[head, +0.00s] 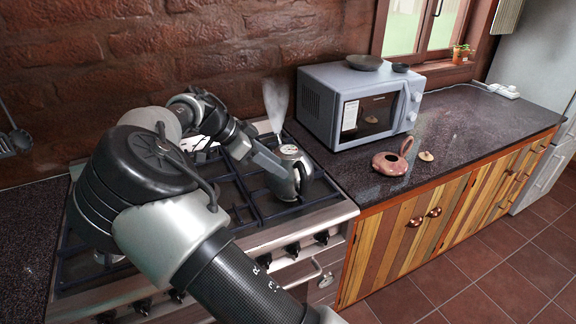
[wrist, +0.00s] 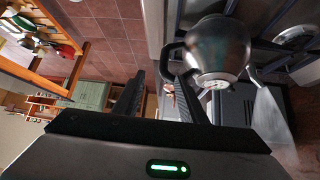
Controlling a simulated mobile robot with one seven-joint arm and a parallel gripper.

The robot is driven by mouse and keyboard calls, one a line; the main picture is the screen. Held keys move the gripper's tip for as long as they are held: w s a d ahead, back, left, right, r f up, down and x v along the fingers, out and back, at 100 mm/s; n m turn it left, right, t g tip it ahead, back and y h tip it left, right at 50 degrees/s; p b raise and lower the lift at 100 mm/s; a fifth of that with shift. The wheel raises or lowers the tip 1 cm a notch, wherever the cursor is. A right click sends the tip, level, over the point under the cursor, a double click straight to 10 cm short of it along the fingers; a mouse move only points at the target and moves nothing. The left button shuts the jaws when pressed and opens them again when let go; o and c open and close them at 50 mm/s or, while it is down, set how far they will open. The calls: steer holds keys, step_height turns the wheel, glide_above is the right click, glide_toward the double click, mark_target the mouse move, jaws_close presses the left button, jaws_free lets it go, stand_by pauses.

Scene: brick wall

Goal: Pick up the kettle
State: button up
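The kettle (head: 285,186) is a rounded, shiny grey metal pot standing on the right side of the stove top, with steam rising behind it. In the wrist view the kettle (wrist: 218,50) shows at the upper right, with a dark handle on its left side. My gripper (head: 278,165) is at the kettle's near side in the head view and covers part of it. In the wrist view my gripper (wrist: 160,80) has its two black fingers apart, with the handle at or just beyond the tips, near the right finger. I cannot tell whether they touch.
The stove (head: 240,190) has dark grates around the kettle. A grey microwave (head: 325,105) stands on the counter to the right. The brick wall (head: 215,50) is behind.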

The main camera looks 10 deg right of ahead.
mark_target(301, 181)
steer(key=x, duration=0.3)
steer(key=p+x, duration=0.1)
steer(key=x, duration=0.7)
steer(key=shift+w+d+f, duration=0.15)
steer(key=shift+w+d, duration=0.05)
steer(key=shift+w, duration=0.2)
steer(key=shift+p+x, duration=0.75)
steer(key=shift+x, duration=2.05)
steer(key=shift+w+a, duration=0.15)
jaws_close()
steer(key=shift+w, duration=0.15)
